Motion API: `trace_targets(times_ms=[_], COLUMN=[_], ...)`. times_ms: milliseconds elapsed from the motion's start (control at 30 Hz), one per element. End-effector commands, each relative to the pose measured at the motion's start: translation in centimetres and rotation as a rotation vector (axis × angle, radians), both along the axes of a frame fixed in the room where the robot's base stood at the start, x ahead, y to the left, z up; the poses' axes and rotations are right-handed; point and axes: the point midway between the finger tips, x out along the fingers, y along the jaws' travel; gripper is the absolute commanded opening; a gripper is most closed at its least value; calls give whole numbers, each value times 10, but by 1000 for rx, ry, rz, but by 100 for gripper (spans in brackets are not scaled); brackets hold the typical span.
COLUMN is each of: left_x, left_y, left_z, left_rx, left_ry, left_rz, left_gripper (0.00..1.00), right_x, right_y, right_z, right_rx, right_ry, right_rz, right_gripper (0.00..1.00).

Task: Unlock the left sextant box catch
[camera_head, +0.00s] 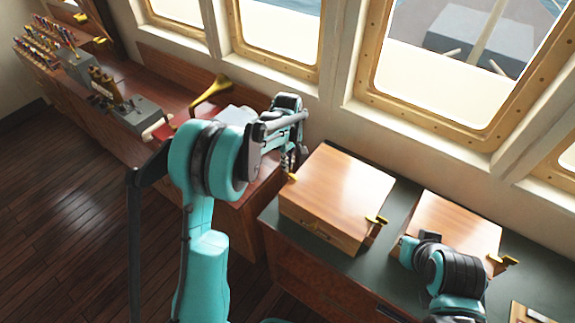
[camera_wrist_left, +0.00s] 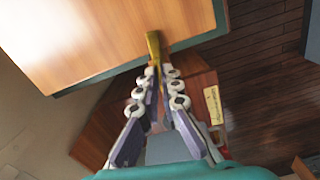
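The left sextant box (camera_head: 335,190) is a closed wooden box on the dark green counter top. It has a brass catch (camera_head: 292,177) at its left side and another brass catch (camera_head: 376,220) at its right front corner. My left gripper (camera_head: 290,165) reaches down beside the box's left side, partly hidden by its own arm. In the left wrist view, the fingertips (camera_wrist_left: 157,74) are close together around the end of a brass catch (camera_wrist_left: 153,46) that sticks out from the box (camera_wrist_left: 110,35). My right arm is at lower right; I cannot make out its gripper.
A second wooden box (camera_head: 455,222) with a brass catch (camera_head: 508,262) stands to the right, close to my right arm. The window wall rises behind the counter (camera_head: 395,205). A wooden cabinet with instruments, including a brass one (camera_head: 210,92), lies to the left.

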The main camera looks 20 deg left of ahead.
Motion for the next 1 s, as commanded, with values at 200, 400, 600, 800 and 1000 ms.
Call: trace_targets(times_ms=[200,400,600,800,1000], left_x=[0,0,0,0,1], left_y=[0,0,0,0,0], left_z=[-1,-1,-1,0,0], left_rx=[0,0,0,0,1], left_ry=[-1,-1,-1,-1,-2], left_rz=[-188,-378,-568,-758,-947], left_gripper=[0,0,0,0,0], right_x=[0,0,0,0,0], right_y=[0,0,0,0,0], right_z=[-12,-19,-26,-32,-36], right_rx=[0,0,0,0,0], right_ry=[0,0,0,0,0], right_rz=[0,0,0,0,0], right_gripper=[0,0,0,0,0])
